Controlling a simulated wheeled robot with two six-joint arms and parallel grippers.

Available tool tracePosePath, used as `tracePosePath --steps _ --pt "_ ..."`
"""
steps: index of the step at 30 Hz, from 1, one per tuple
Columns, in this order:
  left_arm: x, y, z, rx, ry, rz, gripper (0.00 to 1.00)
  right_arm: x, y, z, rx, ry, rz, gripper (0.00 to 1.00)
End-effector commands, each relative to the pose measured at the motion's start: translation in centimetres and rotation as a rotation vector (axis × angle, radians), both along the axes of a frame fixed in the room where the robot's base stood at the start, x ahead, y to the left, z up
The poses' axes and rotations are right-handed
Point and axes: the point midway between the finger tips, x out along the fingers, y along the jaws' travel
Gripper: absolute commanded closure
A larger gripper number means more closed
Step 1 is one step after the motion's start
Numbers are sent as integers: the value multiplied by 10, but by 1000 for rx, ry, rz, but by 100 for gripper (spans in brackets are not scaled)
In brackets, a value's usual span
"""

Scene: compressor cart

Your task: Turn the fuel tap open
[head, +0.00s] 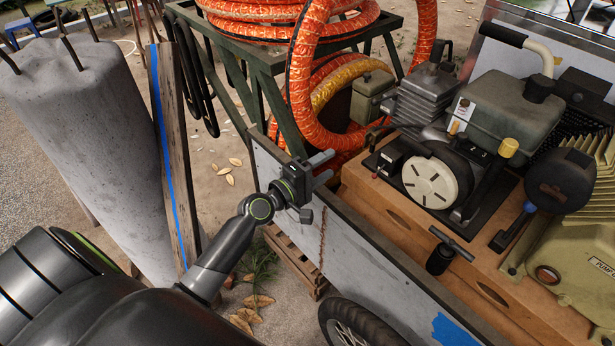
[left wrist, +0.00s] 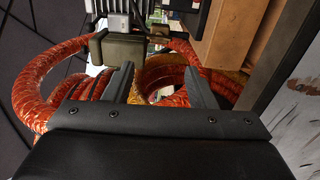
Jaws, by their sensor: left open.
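The engine (head: 500,105) stands on the cart with a dark grey tank, a black cap and a round white starter cover (head: 430,183). A small yellow-capped part (head: 508,147) sits just below the tank. I cannot tell for sure which part is the fuel tap. My left gripper (head: 325,168) is open and empty above the cart's near side wall, to the left of the engine and apart from it. In the left wrist view its two fingers (left wrist: 160,82) are spread, with orange hose beyond them. My right gripper is not in view.
The cart's grey side wall (head: 375,255) runs below my left gripper. A black T-handle (head: 450,244) stands on the wooden deck. Orange hose coils (head: 320,85) lie on and beside a green metal stand behind. A concrete block (head: 75,110) and a plank (head: 172,150) stand left.

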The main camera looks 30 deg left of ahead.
Motion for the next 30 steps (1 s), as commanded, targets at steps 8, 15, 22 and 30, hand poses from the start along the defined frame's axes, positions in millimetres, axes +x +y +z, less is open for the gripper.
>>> tracePosePath --steps 8,15,22,30 --pt "-41 15 -2 1 1 0 49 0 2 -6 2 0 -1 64" --pt "-49 18 0 -1 -1 0 49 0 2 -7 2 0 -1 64" --pt "-49 18 0 -1 0 0 49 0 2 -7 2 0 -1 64" --pt "-48 20 -8 16 12 10 49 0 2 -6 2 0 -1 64"
